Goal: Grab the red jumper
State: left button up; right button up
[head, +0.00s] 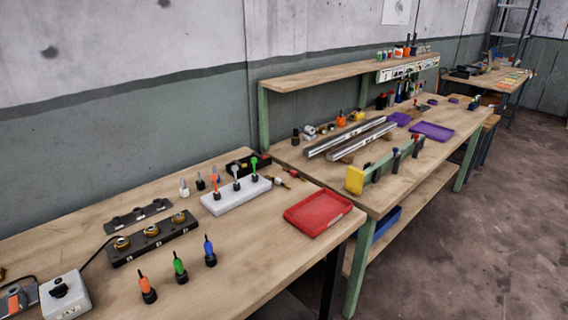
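No piece is clearly marked as the red jumper. The closest match is an upright orange-red piece with black ends (148,288) on the near bench, left of a green one (180,267) and a blue one (209,251). Another orange-red piece (215,183) stands in a white block (224,202) beside a white-topped and a green-topped one. An apparently empty red tray (318,211) lies at the bench's right edge. Neither of my grippers is in view.
A dark block with several brass rings (151,243) and a grey control box (66,295) are on the near bench. Bare wood lies between the upright pieces and the red tray. A second bench holds metal rails (350,137), a yellow block (354,180) and a purple tray (432,131).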

aim_at(293, 173)
jog(key=i+l+u, duration=0.1)
jog(key=u, duration=0.3)
jog(key=l+u, duration=0.1)
jog(key=u, duration=0.3)
jog(key=i+l+u, duration=0.1)
jog(key=u, duration=0.3)
jog(key=i+l+u, duration=0.1)
jog(key=l+u, duration=0.25)
jog(key=l, duration=0.55)
jog(key=l+u, duration=0.35)
jog(key=l, duration=1.3)
jog(key=k, duration=0.05)
